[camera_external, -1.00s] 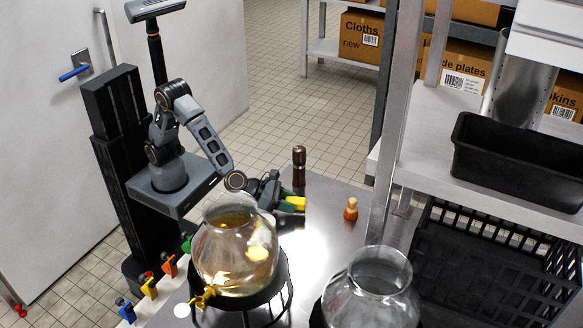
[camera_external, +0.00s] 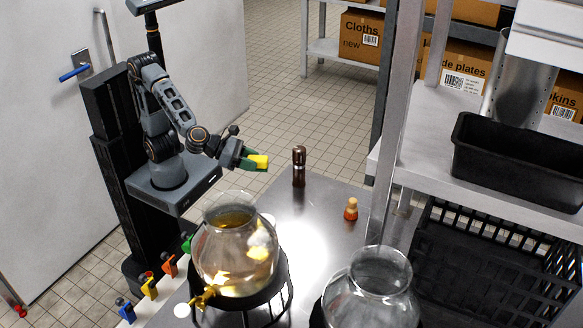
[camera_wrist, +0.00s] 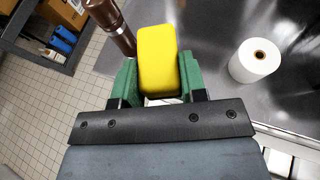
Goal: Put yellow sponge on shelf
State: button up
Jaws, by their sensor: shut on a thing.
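The yellow sponge (camera_external: 257,161) is held in my gripper (camera_external: 246,160), above the left side of the steel table. In the wrist view the sponge (camera_wrist: 158,60) sits between the two green fingers of my gripper (camera_wrist: 158,82), which are shut on it. The sponge is clear of the table. The grey metal shelf (camera_external: 425,120) stands at the right, apart from my gripper, with a black bin (camera_external: 510,165) on its board.
A brown pepper mill (camera_external: 299,168) stands on the table (camera_external: 318,215) beyond my gripper. A white roll (camera_wrist: 255,60) shows in the wrist view.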

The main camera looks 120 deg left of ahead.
jog(key=shift+w+r, duration=0.15)
jog(key=shift+w, duration=0.1)
jog(key=shift+m+t+h, duration=0.3)
jog(key=shift+m+h, duration=0.5)
jog(key=shift+h, duration=0.1)
jog(key=f+p, duration=0.1)
jog(key=f, duration=0.2)
jog(key=w+a+f+p, duration=0.1)
jog(key=f, duration=0.2)
jog(key=f+p, duration=0.1)
jog(key=f, duration=0.3)
jog(key=shift+w+a+f, duration=0.1)
jog(key=shift+w+a, duration=0.1)
jog(key=shift+a, duration=0.2)
jog(key=shift+a+f, duration=0.3)
jog(key=shift+f, duration=0.05)
